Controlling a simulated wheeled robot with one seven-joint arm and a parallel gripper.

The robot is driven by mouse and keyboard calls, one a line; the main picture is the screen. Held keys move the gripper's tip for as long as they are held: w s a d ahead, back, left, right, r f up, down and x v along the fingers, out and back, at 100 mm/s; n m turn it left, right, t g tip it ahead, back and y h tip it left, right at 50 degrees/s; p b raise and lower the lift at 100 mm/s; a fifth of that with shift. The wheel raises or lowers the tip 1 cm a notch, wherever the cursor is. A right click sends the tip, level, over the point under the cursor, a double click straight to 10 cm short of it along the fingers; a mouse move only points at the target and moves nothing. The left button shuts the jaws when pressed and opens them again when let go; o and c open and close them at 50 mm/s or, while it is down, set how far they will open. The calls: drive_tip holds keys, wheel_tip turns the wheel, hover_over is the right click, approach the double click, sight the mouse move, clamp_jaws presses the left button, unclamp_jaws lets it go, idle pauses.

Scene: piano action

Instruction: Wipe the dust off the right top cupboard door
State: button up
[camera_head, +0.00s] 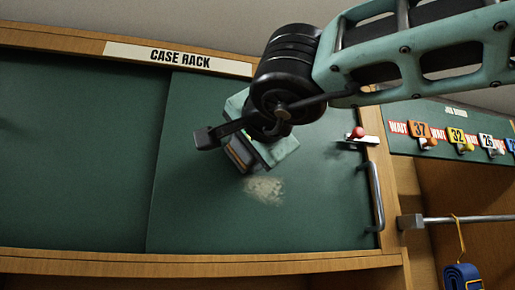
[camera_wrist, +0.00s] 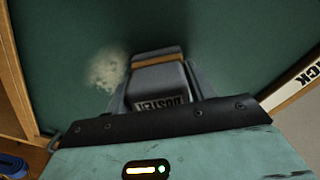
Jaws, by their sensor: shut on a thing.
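The right top cupboard door (camera_head: 320,215) is a dark green panel under the "CASE RACK" sign. A pale, speckled dust patch (camera_head: 264,190) lies low on its middle; it also shows in the wrist view (camera_wrist: 106,70), left of the duster. My gripper (camera_head: 255,145) is in front of the door, above the dust patch, and is shut on the duster. The duster (camera_wrist: 158,82) has a grey body, a tan strip and a partly hidden label. Its lower end shows in the head view (camera_head: 238,157), up and left of the patch. I cannot tell whether it touches the door.
A metal door handle (camera_head: 376,195) and a red-knobbed latch (camera_head: 357,132) are at the door's right edge. Right of the wooden frame are a numbered tag rail (camera_head: 455,137) and a metal bar (camera_head: 460,219) with a blue item (camera_head: 462,277) hanging. The left green panel (camera_head: 75,155) is clear.

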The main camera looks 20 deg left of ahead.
drive_tip(key=shift+s, duration=0.1)
drive_tip(key=shift+v, duration=2.95)
drive_tip(key=v, duration=0.3)
